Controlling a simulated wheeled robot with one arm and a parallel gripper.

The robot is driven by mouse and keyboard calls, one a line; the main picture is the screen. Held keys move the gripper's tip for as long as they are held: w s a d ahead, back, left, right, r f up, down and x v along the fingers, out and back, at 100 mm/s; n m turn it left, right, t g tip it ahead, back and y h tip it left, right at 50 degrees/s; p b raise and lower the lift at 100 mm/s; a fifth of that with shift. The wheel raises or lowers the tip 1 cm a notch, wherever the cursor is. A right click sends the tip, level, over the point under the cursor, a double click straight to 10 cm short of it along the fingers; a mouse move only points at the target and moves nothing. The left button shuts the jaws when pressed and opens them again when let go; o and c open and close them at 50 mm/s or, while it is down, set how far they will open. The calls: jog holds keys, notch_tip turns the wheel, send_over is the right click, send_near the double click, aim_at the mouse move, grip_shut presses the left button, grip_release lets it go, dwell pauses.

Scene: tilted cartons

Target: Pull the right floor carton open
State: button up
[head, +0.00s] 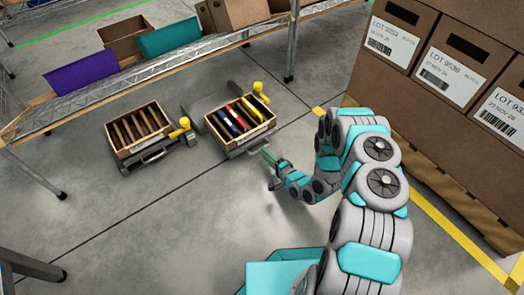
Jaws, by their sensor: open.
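The right floor carton (226,137) is an open-topped, light brown box with upright red, yellow, blue and dark items inside. It sits on a low grey metal base with a handle (247,143) along its front side. A yellow part stands at its back right corner. My gripper (267,156) is open, low at the front right of this carton, close to the handle. I cannot tell whether it touches the handle. The fingers are small and partly unclear in the head view.
The left floor carton (142,152) with brown slats sits on a similar base. Above them is a wire shelf (110,82) with purple and teal bins. Large stacked cartons (420,95) on a pallet stand at the right. The grey floor in front is clear.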

jog(key=shift+v, duration=1.7)
jog(key=shift+w, duration=0.1)
